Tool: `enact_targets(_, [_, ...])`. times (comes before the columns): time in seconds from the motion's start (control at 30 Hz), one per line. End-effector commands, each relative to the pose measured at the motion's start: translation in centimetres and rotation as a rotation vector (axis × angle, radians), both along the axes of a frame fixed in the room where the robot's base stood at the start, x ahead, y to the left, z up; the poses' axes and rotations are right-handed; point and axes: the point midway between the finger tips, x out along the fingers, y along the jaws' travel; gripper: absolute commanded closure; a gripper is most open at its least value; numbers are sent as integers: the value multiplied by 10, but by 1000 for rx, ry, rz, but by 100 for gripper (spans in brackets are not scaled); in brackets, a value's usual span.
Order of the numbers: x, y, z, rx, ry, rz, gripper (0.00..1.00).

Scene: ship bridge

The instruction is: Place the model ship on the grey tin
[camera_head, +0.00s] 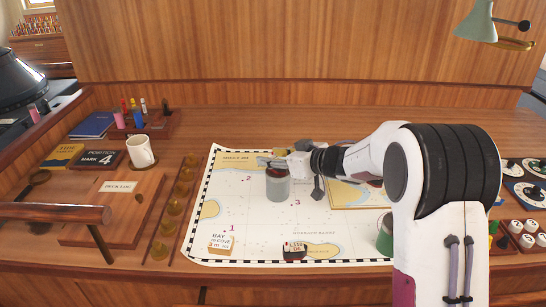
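The grey tin (278,188) stands upright on the white chart, near its middle. Its top looks dark reddish; I cannot tell whether that is its inside or something on it. A small dark object with white and red parts (294,251), which looks like the model ship, sits at the chart's front edge, in front of the tin. My gripper (264,162) reaches in from the right, with its fingers pointing left, just above or behind the tin's top. The fingers are small and overlap in this view, so their opening is unclear.
A green tin (384,240) stands right of the ship, partly behind my arm. A small lettered block (221,244) sits at the chart's front left. The chart between block and ship is free.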

Motion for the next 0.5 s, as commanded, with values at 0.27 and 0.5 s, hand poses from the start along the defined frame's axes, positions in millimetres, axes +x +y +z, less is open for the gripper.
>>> enact_targets(0.27, [-1,-1,4,0,-2,-1,64])
enact_targets(0.5, [-13,-14,11,-1,-1,-2,64])
